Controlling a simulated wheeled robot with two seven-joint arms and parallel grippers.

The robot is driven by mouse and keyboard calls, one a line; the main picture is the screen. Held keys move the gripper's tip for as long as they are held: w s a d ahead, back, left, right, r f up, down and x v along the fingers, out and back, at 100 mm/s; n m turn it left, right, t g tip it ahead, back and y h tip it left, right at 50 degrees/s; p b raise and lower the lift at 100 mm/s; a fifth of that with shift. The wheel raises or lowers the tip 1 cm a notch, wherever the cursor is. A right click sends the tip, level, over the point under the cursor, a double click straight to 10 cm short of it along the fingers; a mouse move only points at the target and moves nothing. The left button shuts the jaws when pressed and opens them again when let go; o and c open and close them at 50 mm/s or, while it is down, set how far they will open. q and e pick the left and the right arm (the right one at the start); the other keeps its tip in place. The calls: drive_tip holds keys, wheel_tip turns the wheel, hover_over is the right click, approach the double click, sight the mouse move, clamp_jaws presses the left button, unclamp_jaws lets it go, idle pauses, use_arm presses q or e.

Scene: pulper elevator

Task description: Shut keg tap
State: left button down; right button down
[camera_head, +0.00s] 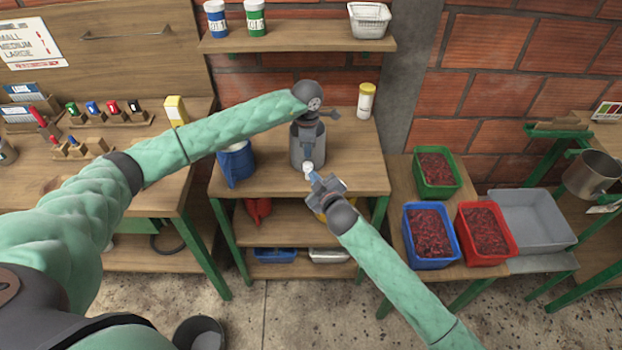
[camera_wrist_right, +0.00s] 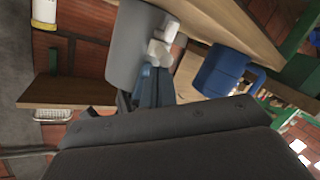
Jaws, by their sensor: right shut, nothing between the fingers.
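The grey keg (camera_head: 299,151) stands on the wooden table, partly hidden by my left gripper; it also shows in the right wrist view (camera_wrist_right: 126,48). Its small white tap (camera_head: 308,168) is on the front, low down, and shows in the right wrist view (camera_wrist_right: 162,44). My right gripper (camera_head: 311,178) is shut and empty, its blue fingertips right by the tap; I cannot tell if they touch it. These fingers show in the right wrist view (camera_wrist_right: 152,84). My left gripper (camera_head: 308,140) points down over the keg; its jaw opening is unclear.
A blue jug (camera_head: 236,164) stands left of the keg, and a yellow-white shaker (camera_head: 366,101) stands behind right. The wooden table (camera_head: 355,165) is bare to the keg's right. Green (camera_head: 436,188), blue (camera_head: 430,262) and red (camera_head: 486,258) crates stand on the right.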

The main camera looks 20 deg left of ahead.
drive_tip(key=shift+w+d+n+g+y, duration=0.45)
drive_tip(key=shift+n+g+y, duration=0.25)
drive_tip(key=shift+n+y, duration=0.15)
drive_tip(key=shift+d, duration=0.1)
drive_tip(key=shift+w+d, duration=0.6)
drive_tip(key=shift+w, duration=0.1)
drive_tip(key=shift+w+d, duration=0.25)
drive_tip(key=shift+w, duration=0.4)
drive_tip(key=shift+w+d, duration=0.25)
drive_tip(key=shift+w, duration=0.4)
drive_tip(key=shift+w+f, duration=0.1)
drive_tip(key=shift+w, duration=0.85)
use_arm(q)
drive_tip(key=shift+d, duration=0.1)
use_arm(e)
drive_tip(key=shift+w, duration=0.1)
